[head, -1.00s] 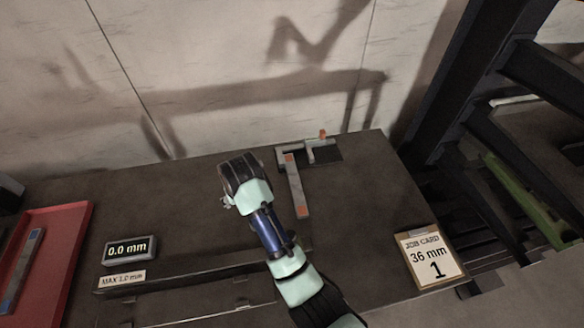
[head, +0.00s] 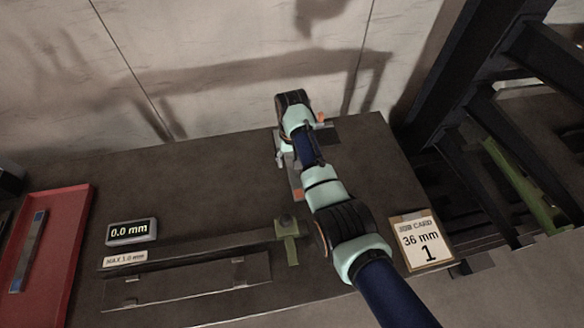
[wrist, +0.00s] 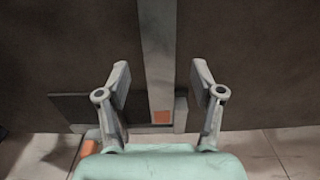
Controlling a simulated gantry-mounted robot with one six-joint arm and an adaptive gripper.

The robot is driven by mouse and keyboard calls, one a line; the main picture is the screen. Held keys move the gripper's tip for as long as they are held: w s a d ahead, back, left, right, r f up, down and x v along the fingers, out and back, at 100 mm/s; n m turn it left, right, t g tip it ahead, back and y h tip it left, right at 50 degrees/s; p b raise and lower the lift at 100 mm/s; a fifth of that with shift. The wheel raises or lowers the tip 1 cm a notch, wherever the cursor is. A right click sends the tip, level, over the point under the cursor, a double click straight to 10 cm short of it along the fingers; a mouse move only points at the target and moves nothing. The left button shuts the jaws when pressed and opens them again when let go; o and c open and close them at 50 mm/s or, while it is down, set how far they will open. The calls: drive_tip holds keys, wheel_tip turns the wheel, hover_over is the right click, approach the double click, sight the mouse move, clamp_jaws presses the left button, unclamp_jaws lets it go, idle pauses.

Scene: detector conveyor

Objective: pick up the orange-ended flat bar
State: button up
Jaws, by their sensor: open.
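The orange-ended flat bar (wrist: 158,60) is grey and runs down the middle of the wrist view to its orange end patch (wrist: 161,117). In the head view its near orange end (head: 298,194) shows below my arm, and its far part is hidden. My gripper (wrist: 160,85) is open, with one finger on each side of the bar and gaps between. I cannot tell how high the fingertips are above the table. The bar's orange end lies at a grey metal fixture (wrist: 181,115), partly hidden by my arm in the head view.
An orange knob (head: 321,117) is at the fixture. A 0.0 mm display (head: 130,232), a red tray (head: 75,215) with a blue-ended bar (head: 28,250), and a job card (head: 421,240) stand around.

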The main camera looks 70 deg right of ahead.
wheel_tip(320, 180, down, 3)
drive_tip(key=shift+s+a+b, duration=0.1)
drive_tip(key=shift+b, duration=0.2)
clamp_jaws()
drive_tip(key=shift+r, duration=0.15)
